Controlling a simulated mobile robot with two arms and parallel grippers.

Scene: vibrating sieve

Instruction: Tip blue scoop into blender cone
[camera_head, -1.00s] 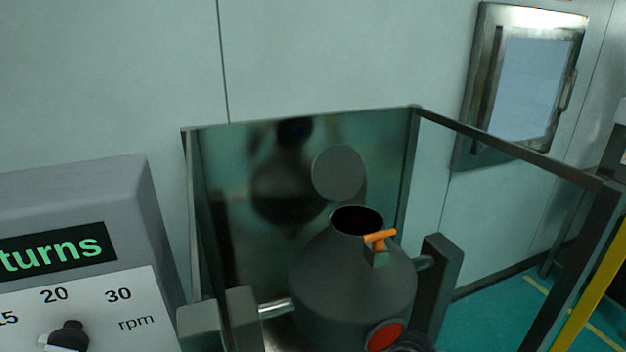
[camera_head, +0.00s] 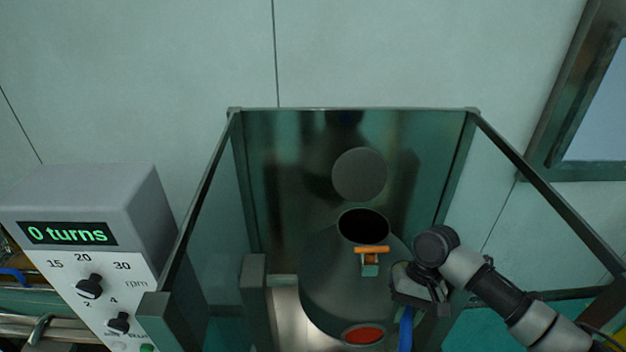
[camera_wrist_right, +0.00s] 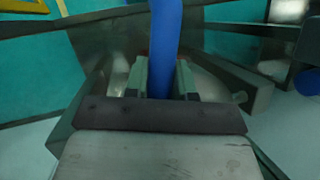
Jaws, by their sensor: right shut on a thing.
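The blender cone (camera_head: 325,285) is a dark grey vessel with a round open mouth (camera_head: 364,226) at its top and an orange latch (camera_head: 372,250) at the rim. Its round lid (camera_head: 360,174) stands up behind the mouth. My right gripper (camera_head: 408,308) is to the right of the cone, below its mouth, pointing down. It is shut on the blue scoop (camera_head: 405,332), of which a strip of blue handle shows. In the right wrist view the blue handle (camera_wrist_right: 166,45) runs up between the fingers (camera_wrist_right: 160,80). The scoop's bowl and contents are hidden. My left gripper is out of view.
A framed guard with clear panels (camera_head: 350,112) surrounds the cone on the back and sides. A grey control box (camera_head: 85,200) reading "0 turns" stands at the left. A metal-framed wall window (camera_head: 595,110) is at the right. Space above the cone mouth is clear.

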